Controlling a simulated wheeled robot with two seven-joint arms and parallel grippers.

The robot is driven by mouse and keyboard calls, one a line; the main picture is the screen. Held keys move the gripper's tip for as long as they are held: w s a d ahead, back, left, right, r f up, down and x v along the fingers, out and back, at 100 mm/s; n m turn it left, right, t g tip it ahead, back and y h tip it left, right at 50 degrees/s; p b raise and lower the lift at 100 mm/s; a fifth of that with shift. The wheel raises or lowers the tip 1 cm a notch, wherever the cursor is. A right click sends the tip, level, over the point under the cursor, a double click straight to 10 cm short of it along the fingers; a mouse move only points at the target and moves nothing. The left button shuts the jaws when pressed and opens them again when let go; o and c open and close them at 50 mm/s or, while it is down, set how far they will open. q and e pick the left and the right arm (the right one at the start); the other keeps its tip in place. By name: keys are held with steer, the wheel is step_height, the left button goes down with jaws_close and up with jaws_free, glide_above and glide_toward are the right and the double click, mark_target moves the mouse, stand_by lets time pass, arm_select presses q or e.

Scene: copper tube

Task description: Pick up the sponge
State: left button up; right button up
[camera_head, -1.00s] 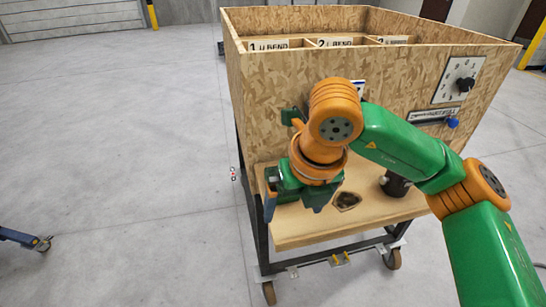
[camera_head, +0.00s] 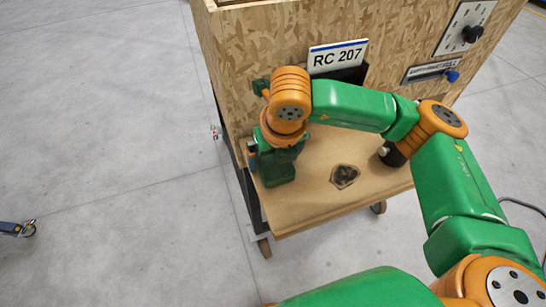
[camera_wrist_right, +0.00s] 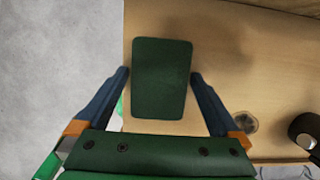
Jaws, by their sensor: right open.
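The sponge is a dark green, rounded rectangular block (camera_wrist_right: 162,78) on the wooden shelf near its left edge, in the right wrist view. My right gripper (camera_wrist_right: 160,76) is open, with one blue finger on each side of the sponge and a small gap at each side. In the head view my right gripper (camera_head: 268,172) points down over the left part of the shelf. There I cannot clearly tell the sponge from the green gripper body. My left gripper is not in view.
The wooden shelf (camera_head: 310,205) has a dark patch (camera_head: 344,176) and a black cylindrical object (camera_head: 391,155) to the right of my gripper. The chipboard wall (camera_head: 240,60) with an RC 207 sign (camera_head: 338,57) stands behind. Floor lies open to the left.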

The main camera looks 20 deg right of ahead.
steer(key=shift+s+r, duration=0.1)
steer(key=shift+s, duration=0.05)
steer(key=c, duration=0.9)
steer(key=shift+c, duration=1.2)
